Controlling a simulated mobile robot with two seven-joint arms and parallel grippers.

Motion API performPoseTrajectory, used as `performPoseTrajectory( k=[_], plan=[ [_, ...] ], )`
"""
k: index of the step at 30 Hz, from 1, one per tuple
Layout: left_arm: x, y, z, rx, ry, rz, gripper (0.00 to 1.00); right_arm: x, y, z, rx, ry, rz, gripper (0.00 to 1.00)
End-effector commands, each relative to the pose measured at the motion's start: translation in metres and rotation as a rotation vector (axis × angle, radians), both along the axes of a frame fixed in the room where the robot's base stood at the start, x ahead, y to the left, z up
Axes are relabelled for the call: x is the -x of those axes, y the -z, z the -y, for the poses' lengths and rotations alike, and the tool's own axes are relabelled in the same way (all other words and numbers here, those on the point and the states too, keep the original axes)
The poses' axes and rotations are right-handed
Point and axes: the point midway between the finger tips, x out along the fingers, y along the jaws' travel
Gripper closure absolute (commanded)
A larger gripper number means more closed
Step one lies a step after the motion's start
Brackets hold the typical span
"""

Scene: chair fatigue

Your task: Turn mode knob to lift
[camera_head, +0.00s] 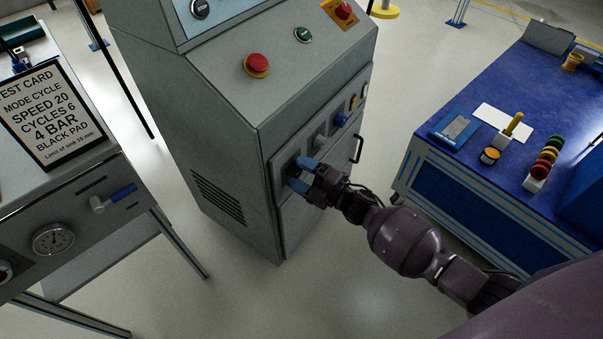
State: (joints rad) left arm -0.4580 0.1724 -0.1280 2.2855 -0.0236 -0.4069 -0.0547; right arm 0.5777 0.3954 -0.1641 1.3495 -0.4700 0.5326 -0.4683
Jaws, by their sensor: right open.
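A grey control cabinet (225,130) stands in the middle, with a row of controls along its front panel. My right gripper (301,174) is at the near left end of this row, its blue fingers open and spread around a dark spot where a knob seems to sit. The fingers and wrist hide most of that knob, so its setting and any contact cannot be told. A grey knob (320,141) and a blue knob (340,120) are farther along the row. Which one is the mode knob cannot be read. My left gripper is not in view.
A red button (257,65) and a green button (303,34) sit on the cabinet's sloped top. A black handle (357,148) sticks out of the front. A test card (50,117) reads "MODE CYCLE". A blue-topped bench (485,85) stands right, with floor between.

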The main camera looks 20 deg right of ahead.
Motion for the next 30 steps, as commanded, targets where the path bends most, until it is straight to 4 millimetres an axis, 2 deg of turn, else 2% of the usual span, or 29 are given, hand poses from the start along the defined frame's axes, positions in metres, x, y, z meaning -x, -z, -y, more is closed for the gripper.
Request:
performPoseTrajectory(
  k=[5, 18, 24, 30],
  plan=[
    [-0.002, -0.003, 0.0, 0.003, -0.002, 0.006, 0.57, 0.013, 0.001, 0.01, 0.001, 0.001, 0.0, 0.33],
    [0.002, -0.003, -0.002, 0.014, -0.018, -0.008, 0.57, 0.073, 0.009, 0.053, 0.002, 0.001, 0.001, 0.33],
    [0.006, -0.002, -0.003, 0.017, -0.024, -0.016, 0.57, 0.085, 0.011, 0.062, 0.001, 0.0, 0.001, 0.33],
    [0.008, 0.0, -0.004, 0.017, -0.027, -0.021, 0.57, 0.087, 0.012, 0.063, 0.001, 0.0, 0.001, 0.33]
  ],
)
